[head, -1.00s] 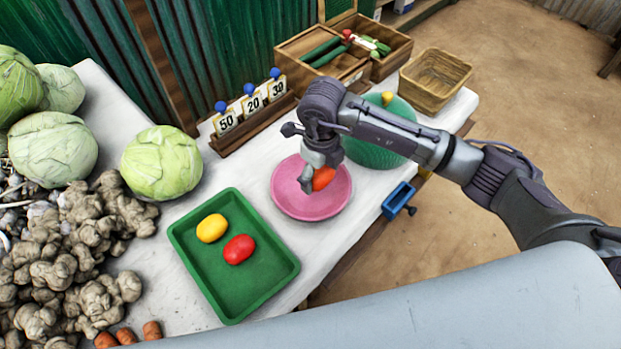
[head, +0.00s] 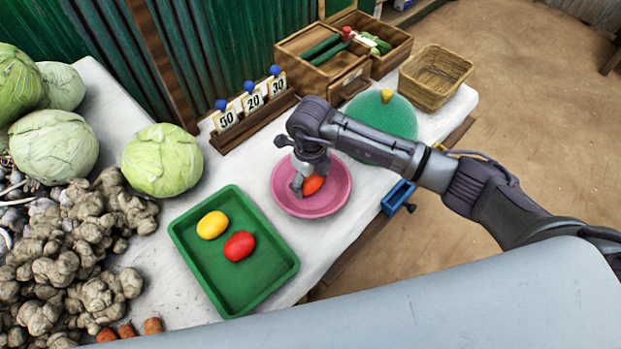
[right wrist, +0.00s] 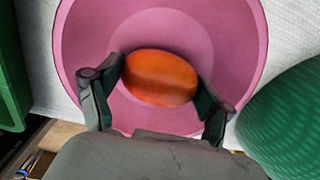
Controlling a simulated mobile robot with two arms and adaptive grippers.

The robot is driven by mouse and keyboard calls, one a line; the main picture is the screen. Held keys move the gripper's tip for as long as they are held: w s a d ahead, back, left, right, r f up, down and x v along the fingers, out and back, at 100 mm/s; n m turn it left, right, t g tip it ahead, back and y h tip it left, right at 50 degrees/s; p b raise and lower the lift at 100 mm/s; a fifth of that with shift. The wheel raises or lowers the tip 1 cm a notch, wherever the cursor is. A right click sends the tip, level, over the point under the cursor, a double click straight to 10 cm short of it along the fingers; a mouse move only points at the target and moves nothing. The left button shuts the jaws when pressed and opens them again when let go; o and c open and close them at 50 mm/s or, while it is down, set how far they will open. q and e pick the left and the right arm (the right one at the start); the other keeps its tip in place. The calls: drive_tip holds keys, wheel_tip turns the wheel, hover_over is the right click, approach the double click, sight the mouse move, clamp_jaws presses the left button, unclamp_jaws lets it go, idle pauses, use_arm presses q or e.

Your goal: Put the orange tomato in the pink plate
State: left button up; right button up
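The orange tomato (head: 313,185) is between the fingers of my right gripper (head: 305,183), low over the inside of the pink plate (head: 325,206). In the right wrist view the orange tomato (right wrist: 160,78) has a finger against each side, and the right gripper (right wrist: 161,75) looks shut on it. The pink plate (right wrist: 85,40) spreads out beneath and around it. I cannot tell whether the tomato's underside touches the plate. My left gripper is not in view.
A green tray (head: 258,287) with a yellow tomato (head: 212,225) and a red tomato (head: 239,246) lies left of the plate. A green dome-shaped item (head: 384,122) stands close on the right. Price cards (head: 252,101) and a wooden box (head: 300,75) are behind.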

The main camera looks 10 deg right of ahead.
drive_tip(key=shift+o, duration=1.3)
drive_tip(key=shift+r+p, duration=0.3)
drive_tip(key=shift+r, duration=0.4)
wheel_tip(320, 180, up, 11)
drive_tip(key=b, duration=0.1)
drive_tip(key=shift+b, duration=0.3)
